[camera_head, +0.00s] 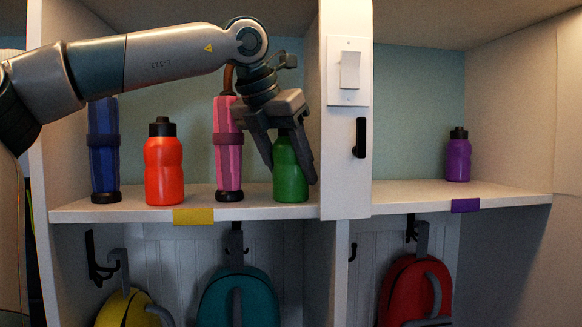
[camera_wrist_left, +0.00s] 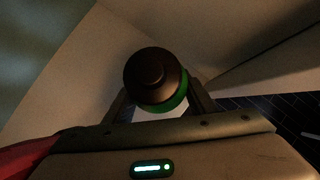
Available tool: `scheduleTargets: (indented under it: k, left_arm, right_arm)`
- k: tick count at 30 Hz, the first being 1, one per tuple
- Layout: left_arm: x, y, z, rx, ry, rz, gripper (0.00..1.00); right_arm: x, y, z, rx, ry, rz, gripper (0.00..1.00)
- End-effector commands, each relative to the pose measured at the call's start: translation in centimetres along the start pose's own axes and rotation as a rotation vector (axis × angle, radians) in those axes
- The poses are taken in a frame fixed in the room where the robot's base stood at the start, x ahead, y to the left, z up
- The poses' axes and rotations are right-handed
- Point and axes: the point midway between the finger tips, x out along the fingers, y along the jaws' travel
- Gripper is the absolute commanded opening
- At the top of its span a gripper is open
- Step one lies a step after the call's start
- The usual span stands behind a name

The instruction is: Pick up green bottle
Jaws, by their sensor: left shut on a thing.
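The green bottle (camera_head: 290,178) stands upright on the left shelf, close to the white divider. My left gripper (camera_head: 292,165) reaches down from above with a finger on each side of the bottle, shut on it. The fingers and palm hide the bottle's upper part in the head view. In the left wrist view the bottle's dark cap (camera_wrist_left: 154,76) sits between the two fingers (camera_wrist_left: 160,105), with a green edge below it. My right gripper is not in view.
The left shelf (camera_head: 120,213) also holds an orange bottle (camera_head: 164,170), a pink striped umbrella (camera_head: 228,155) and a blue umbrella (camera_head: 103,155). A purple bottle (camera_head: 458,158) stands on the right shelf. A light switch (camera_head: 348,70) and black hook (camera_head: 359,138) are on the divider (camera_head: 345,190). Backpacks hang below.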

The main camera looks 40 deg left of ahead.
Motion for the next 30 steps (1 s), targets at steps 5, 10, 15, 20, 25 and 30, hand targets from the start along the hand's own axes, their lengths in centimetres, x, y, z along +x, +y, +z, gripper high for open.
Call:
scheduleTargets:
  k: [5,10,15,20,25,30]
  left_arm:
    - [-0.1,0.0,0.0,0.000,-0.001,0.000,0.26]
    - [-0.3,0.0,0.2,-0.001,-0.002,0.001,0.26]
    - [-1.0,0.0,0.7,-0.001,-0.001,0.002,0.26]
    - [-2.2,0.0,1.5,-0.001,-0.001,0.002,0.26]
    - [-3.6,0.0,0.1,0.001,-0.004,0.000,0.26]
    - [-5.6,0.0,-3.3,0.002,-0.006,0.001,0.26]
  right_arm:
    - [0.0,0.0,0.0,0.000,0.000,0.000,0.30]
    - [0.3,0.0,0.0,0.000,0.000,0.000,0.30]
    - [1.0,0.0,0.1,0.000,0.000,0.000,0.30]
    - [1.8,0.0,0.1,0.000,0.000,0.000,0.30]
    - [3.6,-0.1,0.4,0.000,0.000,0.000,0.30]
    - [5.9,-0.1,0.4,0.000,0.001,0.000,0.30]
